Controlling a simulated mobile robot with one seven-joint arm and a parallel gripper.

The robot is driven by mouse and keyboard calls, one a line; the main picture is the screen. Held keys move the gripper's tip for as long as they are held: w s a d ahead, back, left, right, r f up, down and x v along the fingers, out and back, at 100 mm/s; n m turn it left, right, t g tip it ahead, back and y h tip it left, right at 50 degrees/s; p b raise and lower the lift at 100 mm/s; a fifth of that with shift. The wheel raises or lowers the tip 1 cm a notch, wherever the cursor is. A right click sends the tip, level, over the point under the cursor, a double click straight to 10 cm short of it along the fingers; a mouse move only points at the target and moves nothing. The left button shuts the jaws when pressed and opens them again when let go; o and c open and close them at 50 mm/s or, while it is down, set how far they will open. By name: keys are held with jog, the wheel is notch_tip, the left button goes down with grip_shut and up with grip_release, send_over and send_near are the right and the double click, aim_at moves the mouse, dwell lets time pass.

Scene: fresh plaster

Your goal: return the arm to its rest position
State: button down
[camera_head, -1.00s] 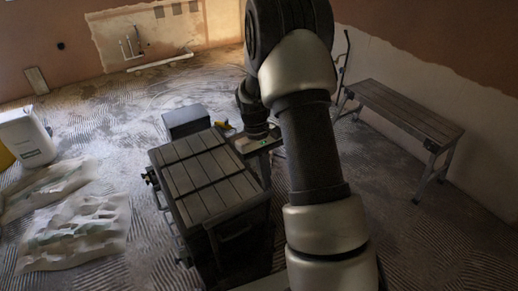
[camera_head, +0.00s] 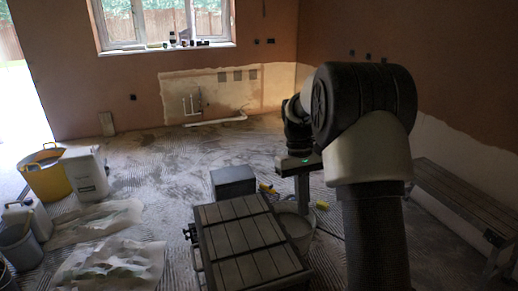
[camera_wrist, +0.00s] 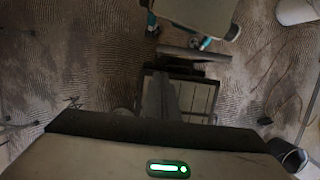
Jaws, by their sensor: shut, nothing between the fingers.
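My arm rises at the right of the head view and bends over at a dark joint. My gripper (camera_head: 303,186) hangs from the wrist below a small green light, pointing down. It is shut and empty, held near the slatted workbench (camera_head: 240,242) and a pale bucket (camera_head: 298,228) behind it; I cannot tell the exact gap. In the wrist view the pale hand casing with its green light fills the bottom edge. The fingertips are hard to make out there against the dark shapes beyond.
A grey box (camera_head: 232,181) stands behind the workbench, with a yellow tool (camera_head: 267,187) beside it. A long bench (camera_head: 462,190) runs along the right wall. A yellow tub (camera_head: 46,178), white canister (camera_head: 86,174) and plastic sheets (camera_head: 108,265) lie left. Open floor lies toward the window.

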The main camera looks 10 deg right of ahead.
jog(key=s+a+r+t+p, duration=0.2)
jog(key=s+r, duration=0.3)
jog(key=r, duration=0.6)
jog(key=s+a+r+t+p, duration=0.1)
jog(key=s+r+t, duration=0.1)
jog(key=s, duration=0.4)
jog(key=s+a+r+m+t+p, duration=0.1)
jog(key=s+a+r+t+p, duration=0.1)
jog(key=s+r, duration=0.2)
jog(key=s+a+r+m+t+p, duration=0.1)
jog(key=s+r+t, duration=0.1)
jog(key=s, duration=0.7)
jog(key=shift+a+r+t+y+p, duration=0.3)
jog(key=shift+a+r+t+p, duration=0.1)
jog(key=shift+r, duration=0.35)
jog(key=shift+s, duration=0.15)
